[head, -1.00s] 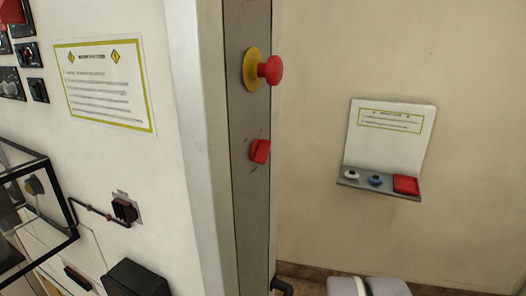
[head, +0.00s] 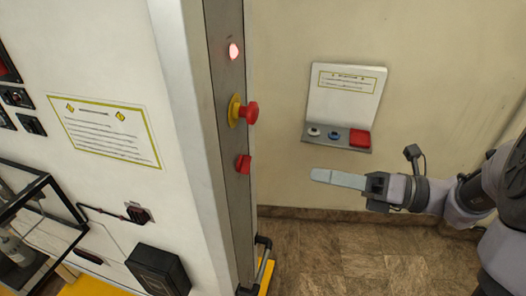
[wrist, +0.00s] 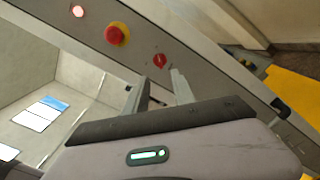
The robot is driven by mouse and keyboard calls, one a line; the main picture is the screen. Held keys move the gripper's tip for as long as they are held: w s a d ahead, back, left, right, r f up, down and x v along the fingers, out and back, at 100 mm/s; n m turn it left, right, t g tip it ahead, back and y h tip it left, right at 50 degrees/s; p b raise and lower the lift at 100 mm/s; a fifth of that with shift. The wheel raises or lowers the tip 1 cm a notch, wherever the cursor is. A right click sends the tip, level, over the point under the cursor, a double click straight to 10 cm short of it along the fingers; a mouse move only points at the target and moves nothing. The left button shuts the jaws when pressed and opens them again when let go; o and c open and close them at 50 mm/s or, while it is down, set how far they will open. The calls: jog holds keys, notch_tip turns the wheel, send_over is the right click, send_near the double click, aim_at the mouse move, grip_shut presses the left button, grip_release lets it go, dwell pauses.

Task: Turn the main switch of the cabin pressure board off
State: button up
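The red rotary switch (head: 243,164) sits on the narrow grey panel (head: 222,70), below a red mushroom button (head: 250,113) on a yellow base. My gripper (head: 318,176) is to the right of the panel in the head view, apart from the switch. In the wrist view the switch (wrist: 159,60) shows just beyond my fingertips (wrist: 153,82), which are spread with an empty gap between them. The red button (wrist: 116,34) and glowing lamp (wrist: 78,11) show there too. The switch's exact pointing is too small to tell.
A white cabinet with a notice (head: 103,132), a clear case (head: 30,215) and a black box (head: 158,268) stands left. A black handle (head: 264,242) juts low beside the panel.

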aim_at(245, 164)
jog(key=x, duration=1.3)
jog(key=shift+s+a, duration=0.1)
jog(key=shift+s, duration=0.05)
grip_shut()
